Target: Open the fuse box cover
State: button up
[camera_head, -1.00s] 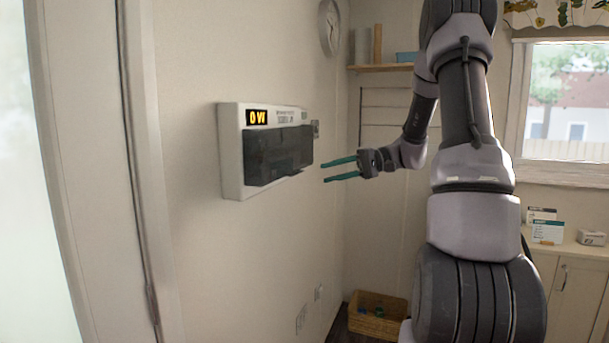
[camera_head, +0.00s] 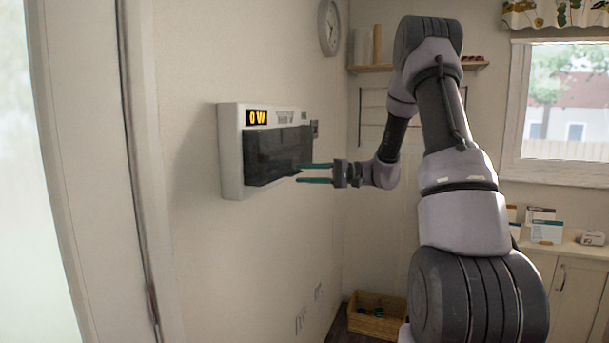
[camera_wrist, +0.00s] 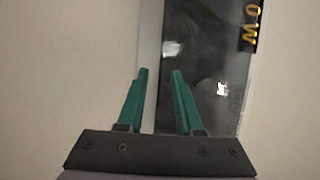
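The fuse box (camera_head: 231,152) is a white case fixed to the left wall, with a yellow-on-black display at its upper left. Its dark, see-through cover (camera_head: 275,153) looks closed. In the wrist view the dark cover (camera_wrist: 205,60) appears turned on its side, with the display at upper right. My gripper (camera_head: 309,173) has two teal fingers, spread apart with nothing between them. The fingertips are at the lower right of the cover in the head view. In the wrist view (camera_wrist: 159,75) the fingers lie either side of the cover's edge. I cannot tell whether they touch it.
A wall clock (camera_head: 329,27) hangs above and to the right of the fuse box. A shelf (camera_head: 370,68) is on the back wall. The space in front of the wall looks free.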

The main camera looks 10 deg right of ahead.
jog(key=shift+w+a, duration=0.1)
jog(key=shift+a, duration=0.15)
grip_shut()
dwell(1.4)
